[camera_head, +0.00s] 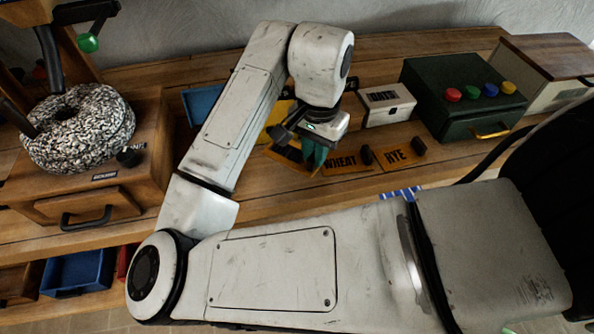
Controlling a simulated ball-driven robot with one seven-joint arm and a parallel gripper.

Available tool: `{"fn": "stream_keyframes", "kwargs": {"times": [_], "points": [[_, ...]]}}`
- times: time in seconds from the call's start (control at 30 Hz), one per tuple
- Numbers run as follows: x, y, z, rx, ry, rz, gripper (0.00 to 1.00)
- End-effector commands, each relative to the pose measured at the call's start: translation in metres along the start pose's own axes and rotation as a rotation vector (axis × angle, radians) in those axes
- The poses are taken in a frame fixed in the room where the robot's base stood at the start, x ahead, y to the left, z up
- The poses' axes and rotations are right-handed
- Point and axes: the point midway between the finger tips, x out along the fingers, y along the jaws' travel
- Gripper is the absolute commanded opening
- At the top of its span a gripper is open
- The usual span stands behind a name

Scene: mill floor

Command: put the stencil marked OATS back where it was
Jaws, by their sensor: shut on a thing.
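My gripper (315,155) is over the bench, with its teal fingers pointing down. It is shut on an orange stencil (291,156) with a dark block, which lies at a slant by the fingers. Its lettering cannot be read here, and the gripper and wrist partly hide it. To its right, an orange stencil marked WHEAT (341,163) and another marked RYE (396,156) lie side by side on the bench, each with a dark block at its right end. I cannot tell whether the held stencil touches the bench.
A white box with a dark label (388,106) stands behind the stencils. A dark green box with coloured buttons (468,108) is right of it. A blue bin (203,103) and something yellow (277,118) are behind my arm. A speckled ring (78,128) sits on a wooden drawer unit (92,205) at left.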

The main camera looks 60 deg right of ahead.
Motion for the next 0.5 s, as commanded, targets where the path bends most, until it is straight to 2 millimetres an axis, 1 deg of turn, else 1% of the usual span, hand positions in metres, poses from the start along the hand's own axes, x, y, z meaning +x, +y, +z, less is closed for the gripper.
{"fn": "stream_keyframes", "kwargs": {"times": [0.03, 0.1, 0.2, 0.37, 0.47, 0.5], "points": [[0.009, -0.007, 0.004, -0.006, -0.002, 0.0, 0.0], [0.018, -0.014, 0.007, -0.005, -0.002, 0.0, 0.0], [0.026, -0.02, 0.009, -0.003, -0.001, -0.001, 0.0], [0.032, -0.025, 0.011, -0.002, 0.001, -0.002, 0.0], [0.04, -0.031, 0.014, -0.003, -0.002, 0.0, 0.0], [0.046, -0.031, 0.014, -0.002, 0.0, 0.001, 0.0]]}}
